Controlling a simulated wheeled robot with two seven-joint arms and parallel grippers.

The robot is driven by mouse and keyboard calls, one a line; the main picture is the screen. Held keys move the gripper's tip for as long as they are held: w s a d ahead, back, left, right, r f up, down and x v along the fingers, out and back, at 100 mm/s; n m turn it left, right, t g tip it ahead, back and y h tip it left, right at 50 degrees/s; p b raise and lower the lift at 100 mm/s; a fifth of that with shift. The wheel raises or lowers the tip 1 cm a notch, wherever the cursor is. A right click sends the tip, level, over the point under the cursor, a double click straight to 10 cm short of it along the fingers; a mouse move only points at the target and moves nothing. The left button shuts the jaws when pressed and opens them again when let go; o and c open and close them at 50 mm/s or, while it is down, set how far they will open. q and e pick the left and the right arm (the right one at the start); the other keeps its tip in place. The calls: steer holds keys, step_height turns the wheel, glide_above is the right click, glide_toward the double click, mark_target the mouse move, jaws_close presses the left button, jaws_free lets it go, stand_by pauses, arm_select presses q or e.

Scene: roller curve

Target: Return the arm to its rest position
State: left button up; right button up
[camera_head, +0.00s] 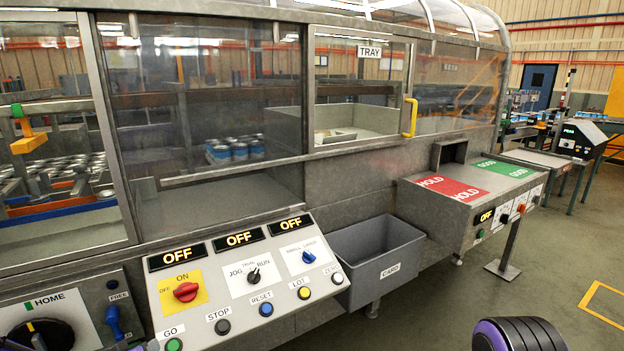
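A dark ribbed part with purple edges, likely one of my arm links, shows at the bottom right edge, over the floor. A small purple bit shows at the bottom edge below the control panel, too little to tell what it is. No gripper fingers are in view. The control panel (236,284) stands in front, with a red knob (186,292), a black JOG/RUN knob (254,275), a blue knob (308,257) and a row of buttons. Its three displays read OFF.
A grey CARD bin (375,252) hangs right of the panel. Beyond it is a counter with a red HOLD area (447,188) and a green GOOD area (503,168). The TRAY door has a yellow handle (410,118). Cans (235,149) stand behind glass. The right floor is open.

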arm_select(q)
steer(key=s+d+f+g+b, duration=0.1)
steer(key=s+d+f+g, duration=0.2)
steer(key=s+f, duration=0.9)
steer(key=s+d+f+g+y+b, duration=0.1)
steer(key=s+d+f+g, duration=0.2)
steer(key=s+f, duration=1)
steer(key=s+g, duration=0.1)
steer(key=s, duration=0.4)
steer(key=shift+s+d+n+g, duration=0.15)
steer(key=shift+d+n+g, duration=0.15)
